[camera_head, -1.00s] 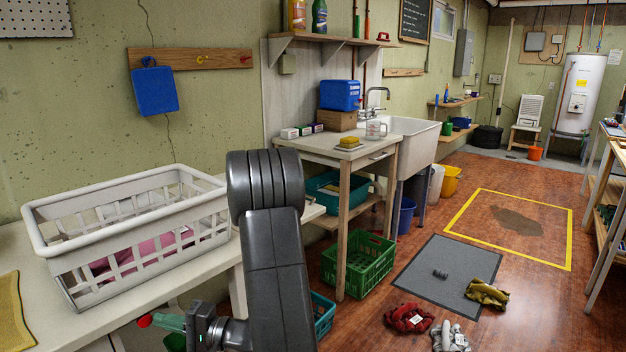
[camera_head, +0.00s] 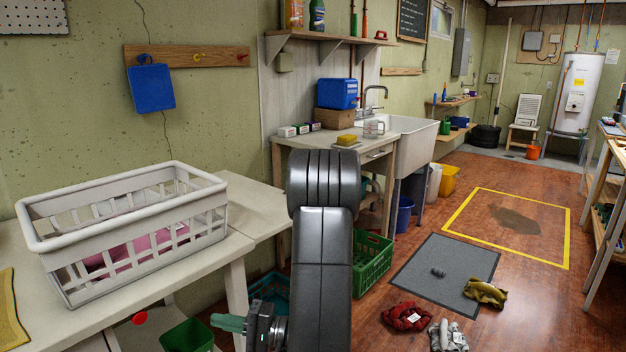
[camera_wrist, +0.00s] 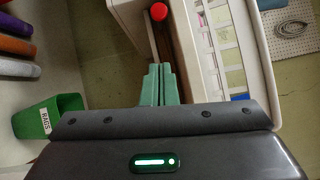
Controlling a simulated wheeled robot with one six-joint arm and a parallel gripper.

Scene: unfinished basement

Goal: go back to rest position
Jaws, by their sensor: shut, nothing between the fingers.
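My gripper (camera_wrist: 158,84) shows in the wrist view as two green fingers side by side, shut with nothing between them. In the head view my gripper (camera_head: 228,322) is low in the picture, in front of the white table's (camera_head: 262,207) front edge, apart from everything around it. My dark arm rises through the middle of the head view and hides part of the sink bench and the floor behind it.
A white laundry basket (camera_head: 62,243) with pink cloth stands on the table. A green bin (camera_head: 188,336) is below, labelled RAGS in the wrist view (camera_wrist: 45,122). A green crate (camera_head: 372,262), grey mat (camera_head: 420,277) and red cloth (camera_head: 408,316) are on the floor.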

